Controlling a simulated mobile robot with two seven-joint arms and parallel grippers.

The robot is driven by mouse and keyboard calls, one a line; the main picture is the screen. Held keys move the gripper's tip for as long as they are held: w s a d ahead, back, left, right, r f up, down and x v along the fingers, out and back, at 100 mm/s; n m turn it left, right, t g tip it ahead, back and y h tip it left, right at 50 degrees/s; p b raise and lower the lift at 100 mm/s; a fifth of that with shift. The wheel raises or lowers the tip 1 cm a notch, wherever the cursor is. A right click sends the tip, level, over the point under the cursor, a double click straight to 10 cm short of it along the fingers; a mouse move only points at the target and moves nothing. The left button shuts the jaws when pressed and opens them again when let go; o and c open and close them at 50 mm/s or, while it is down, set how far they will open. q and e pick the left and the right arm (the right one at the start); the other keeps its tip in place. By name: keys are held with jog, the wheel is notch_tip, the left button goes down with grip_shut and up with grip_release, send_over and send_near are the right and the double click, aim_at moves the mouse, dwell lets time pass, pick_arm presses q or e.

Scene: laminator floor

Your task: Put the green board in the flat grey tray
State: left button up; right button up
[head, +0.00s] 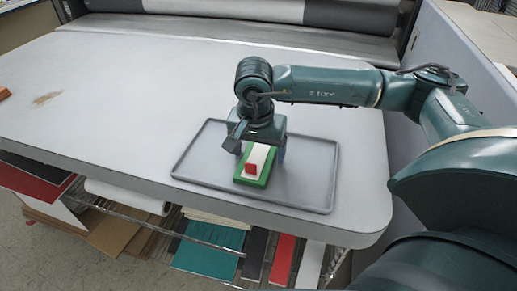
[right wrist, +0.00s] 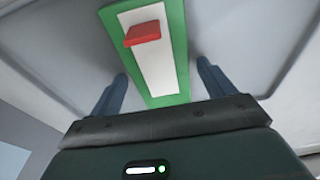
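The green board (head: 241,180) has a white centre strip and a red block (head: 252,168) on it. It lies within the outline of the flat grey tray (head: 199,159) on the table. The right wrist view shows the board (right wrist: 178,55) with the tray surface around it. My right gripper (head: 262,155) is above the board's far part, pointing down. Its two fingers (right wrist: 162,88) stand on either side of the board with gaps between, so it is open. The board's far end is hidden by the gripper in the head view. My left gripper is not in view.
The white table (head: 110,95) is mostly clear left of the tray. A small orange-brown block (head: 4,94) lies at its left edge near a brown stain (head: 46,98). A grey roller machine (head: 230,30) stands behind. Sheets and boards fill the shelf (head: 215,235) below.

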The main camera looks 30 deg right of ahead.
jog(key=shift+o, duration=0.3)
jog(key=shift+r, duration=0.55)
pick_arm(q)
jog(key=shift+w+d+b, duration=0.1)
jog(key=shift+b, duration=0.3)
pick_arm(e)
notch_tip(320, 180, up, 11)
jog(key=s+a, duration=0.1)
jog(key=shift+a, duration=0.2)
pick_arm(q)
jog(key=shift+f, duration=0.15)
pick_arm(e)
jog(key=shift+s, duration=0.1)
